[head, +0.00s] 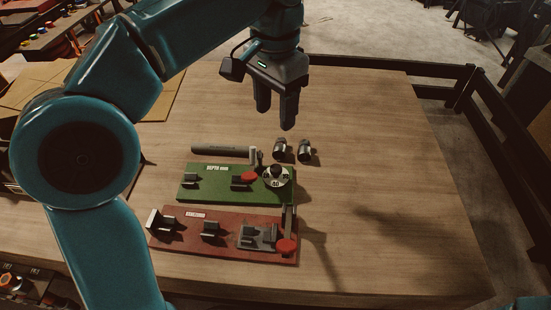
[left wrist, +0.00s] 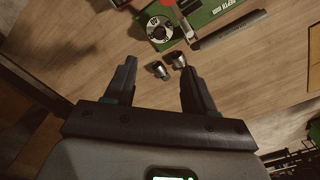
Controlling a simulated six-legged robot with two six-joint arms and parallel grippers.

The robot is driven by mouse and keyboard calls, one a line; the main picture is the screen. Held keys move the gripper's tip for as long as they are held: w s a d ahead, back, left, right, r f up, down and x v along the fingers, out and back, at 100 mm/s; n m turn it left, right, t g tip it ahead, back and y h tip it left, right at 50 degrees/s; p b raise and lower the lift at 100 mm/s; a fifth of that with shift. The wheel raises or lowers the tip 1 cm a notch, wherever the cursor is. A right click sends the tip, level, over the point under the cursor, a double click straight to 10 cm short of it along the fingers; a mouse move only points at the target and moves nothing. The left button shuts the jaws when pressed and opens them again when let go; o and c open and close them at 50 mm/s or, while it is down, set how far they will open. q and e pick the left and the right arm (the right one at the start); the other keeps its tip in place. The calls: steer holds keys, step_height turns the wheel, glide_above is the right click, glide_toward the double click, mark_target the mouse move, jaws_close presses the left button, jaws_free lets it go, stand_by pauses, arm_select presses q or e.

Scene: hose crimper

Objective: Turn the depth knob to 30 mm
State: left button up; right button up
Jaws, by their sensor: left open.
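The depth knob (head: 276,171) is dark and sits on a round white dial at the right end of the green DEPTH mm board (head: 222,190). A number on the dial faces the near side and looks like 40 or 60; I cannot read it surely. In the left wrist view the dial (left wrist: 158,29) and part of the green board (left wrist: 199,13) show at the top. My left gripper (head: 276,115) is open and empty, above the table beyond the knob. Its two fingers (left wrist: 158,66) stand apart in the wrist view. My right gripper is not in view.
Two metal fittings (head: 279,149) (head: 304,151) stand just beyond the knob, and a dark hose (head: 220,149) lies behind the board. A red board (head: 222,247) with clamps and a red-knobbed lever (head: 286,246) is nearer. The table's right side (head: 390,200) is clear.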

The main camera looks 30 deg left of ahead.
mark_target(276, 168)
arm_select(q)
step_height(276, 168, down, 14)
steer(key=shift+w+f+b, duration=0.15)
steer(key=shift+f+b, duration=0.1)
steer(key=shift+b, duration=0.95)
steer(key=shift+f, duration=0.4)
jaws_close()
